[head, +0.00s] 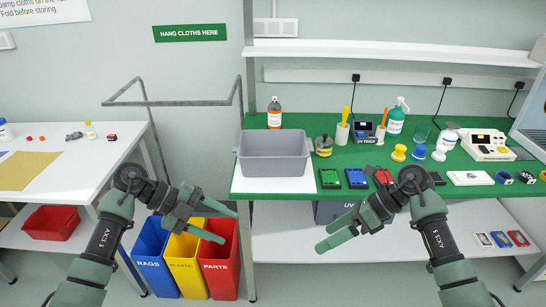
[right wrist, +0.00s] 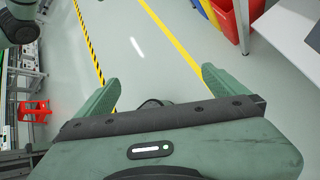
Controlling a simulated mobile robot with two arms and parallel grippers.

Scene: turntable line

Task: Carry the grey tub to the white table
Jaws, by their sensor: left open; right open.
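The grey tub (head: 273,156) sits upright at the left end of the green bench (head: 312,189), on a white patch. The white table (head: 62,194) stands at the left, apart from the bench. My left gripper (head: 216,222) is open and empty, in front of the bins and left of the tub. My right gripper (head: 324,237) is open and empty, below and in front of the bench edge, right of the tub. In the right wrist view my right gripper's fingers (right wrist: 160,85) are spread with only floor between them. The inside of the tub looks empty.
Blue, yellow and red bins (head: 187,258) stand between table and bench. A metal rail (head: 172,102) rises behind them. An orange bottle (head: 274,113) stands behind the tub; a dark jar (head: 324,145) and small cases (head: 357,178) are right of it.

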